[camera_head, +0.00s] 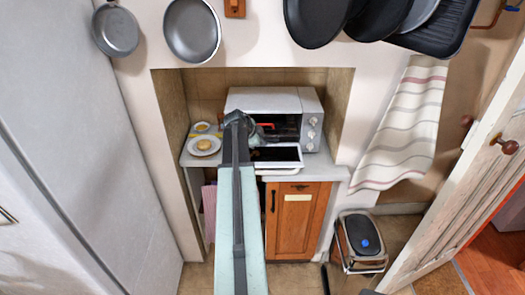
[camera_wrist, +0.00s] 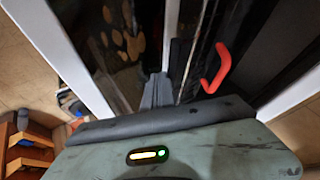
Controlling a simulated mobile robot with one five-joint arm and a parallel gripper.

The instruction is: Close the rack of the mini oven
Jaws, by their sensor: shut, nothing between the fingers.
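The mini oven (camera_head: 265,99) is a white box in the wall niche, with round knobs on its right side. Its door (camera_head: 277,164) is folded down flat in front, with a dark pane. My arm reaches over the counter to the oven's open front and hides its left part. My gripper (camera_wrist: 157,92) is shut and empty, its grey fingers close to dark, shiny surfaces. A red curved handle-like piece (camera_wrist: 219,69) is to the right of the fingers, apart from them. A red bar (camera_head: 267,125) shows inside the oven mouth. The rack itself cannot be made out clearly.
A white plate (camera_head: 204,146) with food stands on the counter left of the oven. Below are a wooden cabinet door (camera_head: 297,220) and a bin (camera_head: 361,240). A striped towel (camera_head: 408,125) hangs right; pans hang above. A white door (camera_head: 465,160) stands open at right.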

